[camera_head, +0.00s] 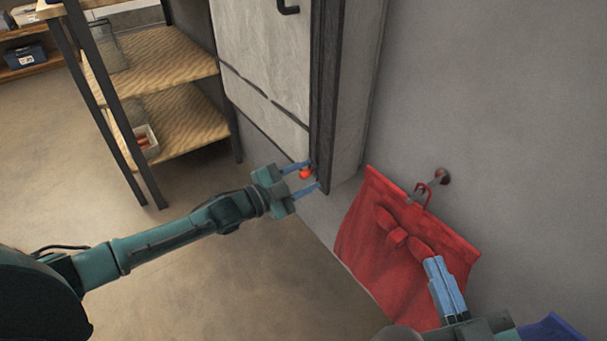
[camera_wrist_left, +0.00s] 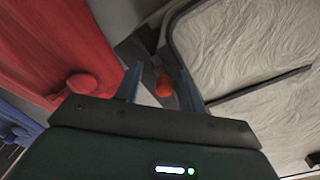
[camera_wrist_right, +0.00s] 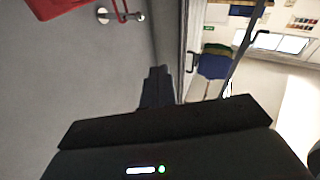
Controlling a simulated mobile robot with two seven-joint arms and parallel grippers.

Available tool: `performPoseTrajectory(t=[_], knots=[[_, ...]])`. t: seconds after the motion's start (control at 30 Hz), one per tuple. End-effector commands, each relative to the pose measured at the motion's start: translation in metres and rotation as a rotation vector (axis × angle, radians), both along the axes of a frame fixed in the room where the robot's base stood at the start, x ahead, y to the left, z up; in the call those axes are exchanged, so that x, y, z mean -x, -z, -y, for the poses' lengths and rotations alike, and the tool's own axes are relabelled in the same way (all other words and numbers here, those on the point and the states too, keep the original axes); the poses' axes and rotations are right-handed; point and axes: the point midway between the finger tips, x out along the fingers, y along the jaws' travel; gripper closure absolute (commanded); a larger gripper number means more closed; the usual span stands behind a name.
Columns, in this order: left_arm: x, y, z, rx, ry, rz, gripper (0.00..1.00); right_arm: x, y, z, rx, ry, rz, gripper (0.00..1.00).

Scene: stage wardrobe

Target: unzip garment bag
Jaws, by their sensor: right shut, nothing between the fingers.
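A large pale grey, wrinkled panel with dark edging, which looks like the garment bag (camera_head: 262,62), hangs upright at the top centre of the head view. It also fills the right of the left wrist view (camera_wrist_left: 245,60). A small orange-red knob (camera_head: 305,174), perhaps the zip pull, is at its lower dark edge. My left gripper (camera_head: 313,176) is open, with its fingers on either side of the knob. In the left wrist view the knob (camera_wrist_left: 163,86) shows between the fingers with gaps visible. My right gripper (camera_head: 435,262) is shut and empty, in front of a red bag.
The red bag (camera_head: 365,238) with a bow hangs from a wall hook (camera_head: 441,177). A blue cloth (camera_head: 548,330) is at the lower right. A wooden shelf rack (camera_head: 180,115) stands left of the pale panel. The floor (camera_head: 230,280) below my left arm is clear.

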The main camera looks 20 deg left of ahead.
Motion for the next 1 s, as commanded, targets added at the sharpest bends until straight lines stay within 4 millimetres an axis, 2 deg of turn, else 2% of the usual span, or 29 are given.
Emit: performPoseTrajectory(t=[0.23, 0.37, 0.5, 0.8, 1.0], knots=[[0.0, -0.001, -0.001, 0.002, 0.0, 0.0, 0.61, 0.0, 0.0, 0.0, 0.001, 0.0, 0.0, 1.0], [0.008, -0.002, -0.007, 0.002, -0.001, 0.0, 0.61, 0.0, -0.004, 0.0, 0.007, 0.001, 0.002, 1.0], [0.028, -0.003, -0.023, 0.0, -0.002, -0.003, 0.61, -0.001, -0.008, 0.001, 0.032, 0.008, 0.008, 1.0], [0.079, -0.002, -0.064, -0.002, -0.001, -0.005, 0.61, 0.003, -0.003, 0.005, 0.091, 0.025, -0.006, 1.0], [0.098, -0.001, -0.079, 0.0, 0.0, -0.002, 0.61, 0.005, 0.001, 0.006, 0.105, 0.032, -0.013, 1.0]])
